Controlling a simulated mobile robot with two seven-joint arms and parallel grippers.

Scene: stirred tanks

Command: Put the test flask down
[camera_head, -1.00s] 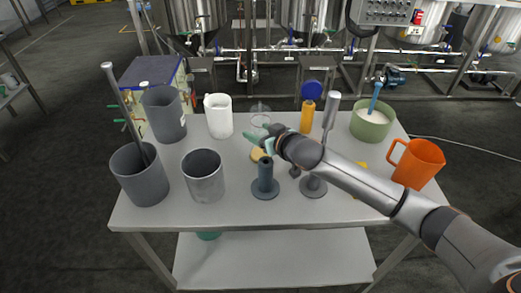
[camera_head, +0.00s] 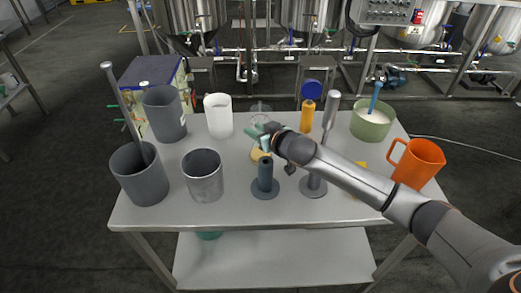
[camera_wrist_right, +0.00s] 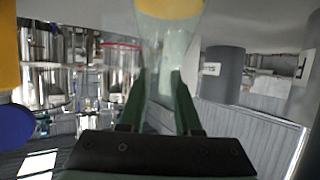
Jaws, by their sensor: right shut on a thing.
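The test flask (camera_head: 257,156) is clear glass with yellow liquid at its bottom. It is upright near the middle of the white table (camera_head: 240,212), behind the dark grey stand. My right gripper (camera_head: 263,135), with green fingers, is shut on the flask between its base and its clear top. The right wrist view shows the flask (camera_wrist_right: 168,50) between the two fingers (camera_wrist_right: 160,105), with the yellow liquid at the top of the picture. I cannot tell whether its base touches the table. My left gripper is not in view.
Around the flask stand a white beaker (camera_head: 218,116), a metal beaker (camera_head: 203,176), a dark grey stand (camera_head: 265,180), a stand with a grey-handled tool (camera_head: 313,186) and an orange bottle (camera_head: 307,117). An orange jug (camera_head: 418,164) and green bowl (camera_head: 371,121) are at the right.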

